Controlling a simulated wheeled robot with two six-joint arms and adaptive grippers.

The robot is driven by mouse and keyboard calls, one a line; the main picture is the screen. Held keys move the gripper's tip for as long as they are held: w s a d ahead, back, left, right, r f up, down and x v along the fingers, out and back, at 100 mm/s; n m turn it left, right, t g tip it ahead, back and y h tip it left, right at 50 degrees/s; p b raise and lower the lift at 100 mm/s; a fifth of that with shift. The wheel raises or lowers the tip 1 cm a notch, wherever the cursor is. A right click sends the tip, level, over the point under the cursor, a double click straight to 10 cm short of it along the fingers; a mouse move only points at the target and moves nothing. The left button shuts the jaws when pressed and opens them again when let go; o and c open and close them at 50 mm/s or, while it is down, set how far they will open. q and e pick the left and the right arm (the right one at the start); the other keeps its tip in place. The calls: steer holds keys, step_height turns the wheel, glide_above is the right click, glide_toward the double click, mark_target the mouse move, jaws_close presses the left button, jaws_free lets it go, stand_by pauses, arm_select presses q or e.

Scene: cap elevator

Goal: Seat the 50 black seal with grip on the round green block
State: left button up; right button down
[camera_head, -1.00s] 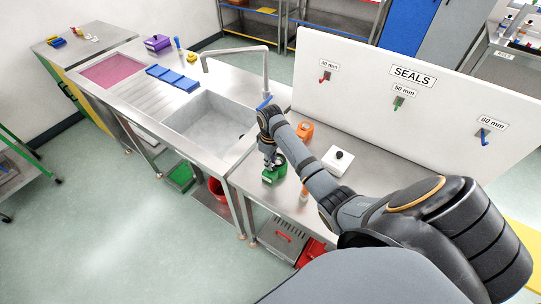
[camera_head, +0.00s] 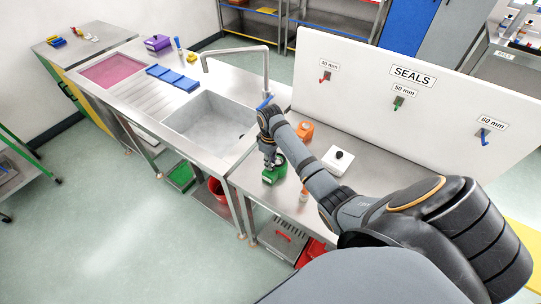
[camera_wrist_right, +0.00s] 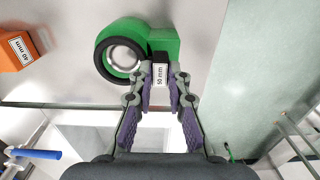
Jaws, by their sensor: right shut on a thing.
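The round green block (camera_wrist_right: 158,38) lies beneath my right gripper in the right wrist view, with a shiny metal round face. It also shows in the head view (camera_head: 268,179). The black seal (camera_wrist_right: 101,72) is a ring that appears around the metal face, a little off centre to the lower left. I cannot tell whether it rests on the block or is held just above it. Its grip, labelled 50 mm (camera_wrist_right: 160,74), is between the fingertips of my right gripper (camera_wrist_right: 160,88), which is shut on it. My left gripper is not in view.
An orange block (camera_head: 305,131) stands behind the green one. A white block with a black knob (camera_head: 338,160) is to the right. The sink (camera_head: 210,125) is to the left. A white SEALS board (camera_head: 440,115) with several hooks bounds the back.

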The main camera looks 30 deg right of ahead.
steer(key=shift+f, duration=0.55)
steer(key=c, duration=1.2)
jaws_free()
steer(key=shift+r, duration=3.5)
